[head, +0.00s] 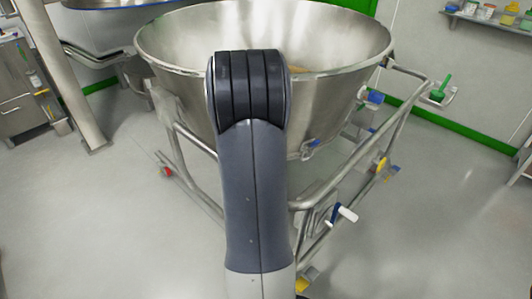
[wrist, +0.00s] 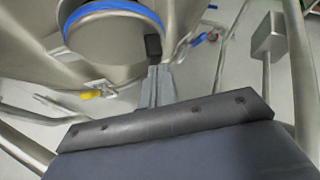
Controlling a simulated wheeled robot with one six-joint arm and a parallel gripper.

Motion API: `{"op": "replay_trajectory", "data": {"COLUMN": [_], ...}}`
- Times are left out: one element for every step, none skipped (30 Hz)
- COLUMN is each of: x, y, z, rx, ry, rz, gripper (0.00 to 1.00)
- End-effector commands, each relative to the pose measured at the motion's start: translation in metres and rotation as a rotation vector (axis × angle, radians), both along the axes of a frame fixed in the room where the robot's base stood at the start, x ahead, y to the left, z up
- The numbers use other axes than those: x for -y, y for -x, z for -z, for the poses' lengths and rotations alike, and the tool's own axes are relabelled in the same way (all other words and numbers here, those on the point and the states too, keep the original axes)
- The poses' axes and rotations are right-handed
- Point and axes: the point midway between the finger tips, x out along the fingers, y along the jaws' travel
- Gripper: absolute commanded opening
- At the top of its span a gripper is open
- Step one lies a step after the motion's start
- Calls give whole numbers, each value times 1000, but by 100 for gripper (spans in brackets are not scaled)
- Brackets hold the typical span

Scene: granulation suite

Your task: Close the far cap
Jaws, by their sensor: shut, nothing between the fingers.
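A round steel piece with a blue rim (wrist: 112,30), which may be the cap, shows at the top of the wrist view beside the steel wall. I cannot tell whether it is the far cap, or whether it is open or shut. My gripper (wrist: 153,47) is shut and empty, its dark tip close to the right side of the blue rim. I cannot tell whether they touch. In the head view my arm stands before the large steel bowl (head: 170,90) and my gripper is hidden.
The bowl sits in a tubular steel frame (head: 400,120) with a white-handled crank (head: 346,213). A yellow-handled fitting (wrist: 92,94) and a grey box on a post (wrist: 268,38) are near my gripper. A wall shelf (head: 490,18) holds small containers. The right floor is clear.

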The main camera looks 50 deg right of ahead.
Motion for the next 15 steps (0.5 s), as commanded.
{"op": "replay_trajectory", "data": {"x": [5,8,11,13,15,18,19,21,23,24,26,27,28,29,30], "y": [1,1,0,0,0,0,0,0,0,0,0,-1,-1,-1,-1], "z": [2,1,0,-1,-2,-3,-3,-4,-5,-5,-5,-6,-6,-7,-7], "rx": [3,5,4,5,3,4,4,4,4,4,3,2,2,3,3], "ry": [2,2,1,1,0,1,1,0,-1,-1,-1,0,0,0,0], "rz": [5,7,6,7,7,7,6,6,7,8,7,7,7,7,7], "gripper": [0,0,0,0,0,0,0,0,0,0,0,0,0,0,0]}}
